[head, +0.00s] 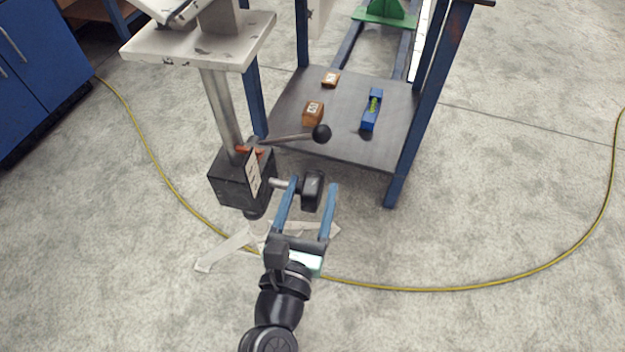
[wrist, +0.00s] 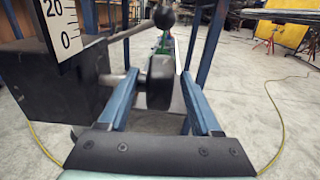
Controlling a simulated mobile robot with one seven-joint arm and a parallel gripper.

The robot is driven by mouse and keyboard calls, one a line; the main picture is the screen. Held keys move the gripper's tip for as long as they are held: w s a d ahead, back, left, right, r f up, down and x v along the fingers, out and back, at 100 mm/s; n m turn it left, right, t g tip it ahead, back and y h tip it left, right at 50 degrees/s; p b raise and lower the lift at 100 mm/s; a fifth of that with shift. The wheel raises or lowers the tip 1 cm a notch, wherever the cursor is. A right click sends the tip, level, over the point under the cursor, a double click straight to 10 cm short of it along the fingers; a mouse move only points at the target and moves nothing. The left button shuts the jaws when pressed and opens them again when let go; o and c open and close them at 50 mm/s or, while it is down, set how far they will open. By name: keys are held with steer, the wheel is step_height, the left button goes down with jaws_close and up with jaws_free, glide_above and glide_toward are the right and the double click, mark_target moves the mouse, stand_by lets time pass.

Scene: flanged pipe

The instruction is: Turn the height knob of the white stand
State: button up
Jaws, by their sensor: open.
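The white stand (head: 195,47) has a grey post running down into a black box (head: 236,180) with a white scale label. A black round knob (head: 313,190) sticks out of the right side of the box on a short metal shaft. In the wrist view the knob (wrist: 161,82) shows between the two blue fingers, nearer the left one. My gripper (head: 308,184) is open, with one finger on each side of the knob. I cannot tell whether the left finger touches the shaft or knob. A lever with a black ball (head: 321,132) sits above the knob.
A yellow hose (head: 450,290) crosses the floor. Blue cabinets (head: 40,60) stand at left. Open floor lies to the right.

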steer(key=shift+x, duration=0.75)
jaws_close()
